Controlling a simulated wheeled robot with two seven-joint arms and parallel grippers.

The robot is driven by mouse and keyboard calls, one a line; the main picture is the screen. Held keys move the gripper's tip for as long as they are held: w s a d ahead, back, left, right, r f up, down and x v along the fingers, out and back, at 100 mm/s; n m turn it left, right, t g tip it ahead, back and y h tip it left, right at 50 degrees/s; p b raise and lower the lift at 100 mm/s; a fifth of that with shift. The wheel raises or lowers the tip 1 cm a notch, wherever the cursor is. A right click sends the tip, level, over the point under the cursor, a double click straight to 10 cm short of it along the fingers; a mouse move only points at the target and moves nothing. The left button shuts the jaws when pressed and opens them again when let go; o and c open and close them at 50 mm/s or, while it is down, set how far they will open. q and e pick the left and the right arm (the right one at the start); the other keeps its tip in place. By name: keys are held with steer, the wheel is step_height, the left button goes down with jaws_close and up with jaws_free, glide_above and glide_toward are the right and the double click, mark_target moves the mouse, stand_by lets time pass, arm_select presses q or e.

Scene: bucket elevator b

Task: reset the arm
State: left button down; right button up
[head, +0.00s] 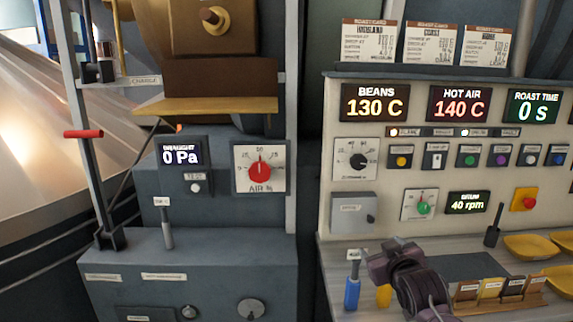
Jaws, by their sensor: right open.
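My right gripper (384,262) is dark purple-grey and comes in from the bottom of the head view, right of centre. It is over the front part of the roaster's counter (335,257), with its jaws open. I see nothing held between them, though the view of the fingertips is partly blocked by the gripper's own body. A blue-handled tool (352,290) stands just left of it, and a yellow item (384,296) is partly hidden close below it. My left gripper is not in view.
Right of my gripper are a rack of small cards (491,291), a dark upright handle (493,235) and yellow scoops (528,246). Behind rises the control panel (450,187) with displays and knobs. On the left are a grey cabinet (215,240) and a red-handled lever (84,134).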

steer(key=s+a+f+g, duration=0.2)
steer(key=s+f+g, duration=0.3)
steer(key=s+f, duration=0.85)
steer(key=s+f+m+g, duration=0.1)
steer(key=s+f+g, duration=0.2)
steer(key=s, duration=0.8)
steer(key=s+f+m+g, duration=0.1)
steer(key=s+f+g, duration=0.25)
steer(key=s, duration=0.75)
step_height(320, 180, down, 31)
steer(key=s+g, duration=0.1)
steer(key=s, duration=0.1)
steer(key=s+d+f+g, duration=0.1)
steer(key=s+d+f, duration=0.2)
steer(key=s+f, duration=1.3)
steer(key=s, duration=0.2)
steer(key=shift+s+f+n, duration=0.2)
steer(key=shift+s+n, duration=0.1)
